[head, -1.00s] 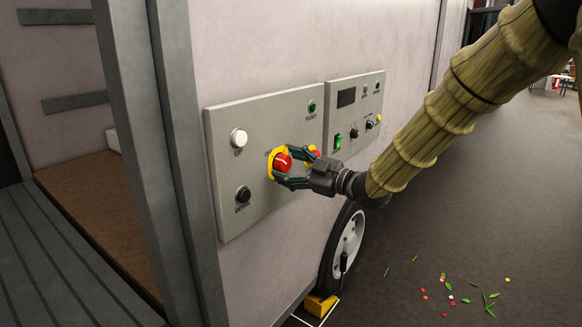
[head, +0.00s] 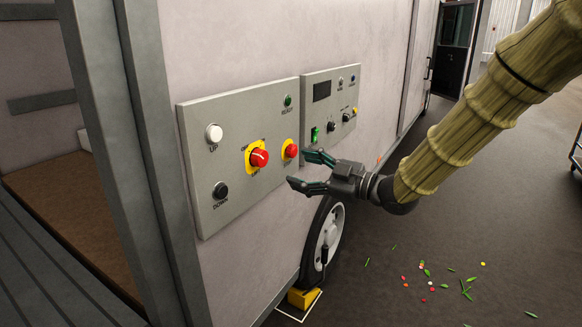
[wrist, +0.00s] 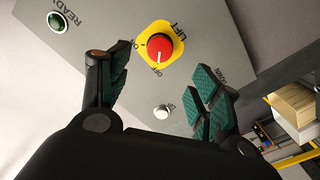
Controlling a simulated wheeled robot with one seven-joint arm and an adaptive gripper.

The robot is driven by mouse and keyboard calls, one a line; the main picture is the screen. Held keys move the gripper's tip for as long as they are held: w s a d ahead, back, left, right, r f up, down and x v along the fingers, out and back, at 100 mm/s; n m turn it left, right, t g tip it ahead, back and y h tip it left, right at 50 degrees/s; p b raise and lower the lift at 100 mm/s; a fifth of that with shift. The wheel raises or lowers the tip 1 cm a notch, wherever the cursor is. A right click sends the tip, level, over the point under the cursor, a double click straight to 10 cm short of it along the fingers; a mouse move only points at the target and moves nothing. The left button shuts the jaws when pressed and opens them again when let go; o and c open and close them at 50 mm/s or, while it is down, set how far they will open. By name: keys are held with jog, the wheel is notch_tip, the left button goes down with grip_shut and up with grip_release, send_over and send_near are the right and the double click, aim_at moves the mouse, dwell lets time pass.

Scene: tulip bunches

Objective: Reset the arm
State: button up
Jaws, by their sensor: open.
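My gripper (head: 300,170) is open and empty in front of the control panel (head: 238,205), with its fingers pointing left toward it. The arm reaches in from the upper right. A red rotary knob (head: 259,158) on a yellow plate is left of the fingertips, clear of them. In the wrist view the knob (wrist: 160,47) shows beyond the open fingers, with LIFT and OFF lettering around it. A second red button (head: 291,150) is just left of the upper fingertip; I cannot tell the exact gap.
The panel has a white UP button (head: 214,133), a black DOWN button (head: 221,190) and a green READY light (head: 288,100). A second panel (head: 330,90) is farther right. Below are a wheel (head: 326,240) and yellow chock (head: 303,298). Petals and leaves (head: 430,285) litter otherwise open floor.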

jog(key=shift+s+d, duration=0.3)
jog(key=shift+d, duration=0.1)
jog(key=s+d+f+m+g+h+p, duration=0.1)
jog(key=s+d+f+m+h, duration=0.2)
jog(key=f, duration=0.9)
jog(key=s+f+m+h, duration=0.3)
jog(key=s+f+m, duration=0.1)
jog(key=f, duration=0.8)
jog(key=s+d+f+m+g+h+p, duration=0.1)
jog(key=s+d+f+m+h, duration=0.2)
jog(key=f, duration=0.9)
jog(key=s+d+f+m+g+h, duration=0.2)
jog(key=s+f, duration=0.4)
jog(key=s, duration=0.5)
jog(key=s+d+f+m+g+h+p, duration=0.1)
jog(key=s+d+f+m+g, duration=0.1)
jog(key=s+f, duration=0.5)
jog(key=s+d+f+m+g+h, duration=0.2)
jog(key=s+f+m+g, duration=0.2)
jog(key=s, duration=1.2)
notch_tip(320, 180, down, 2)
jog(key=shift+s+d+f+g+h+p, duration=0.15)
jog(key=shift+s+d+g+h+p, duration=0.15)
jog(key=shift+d+p, duration=0.1)
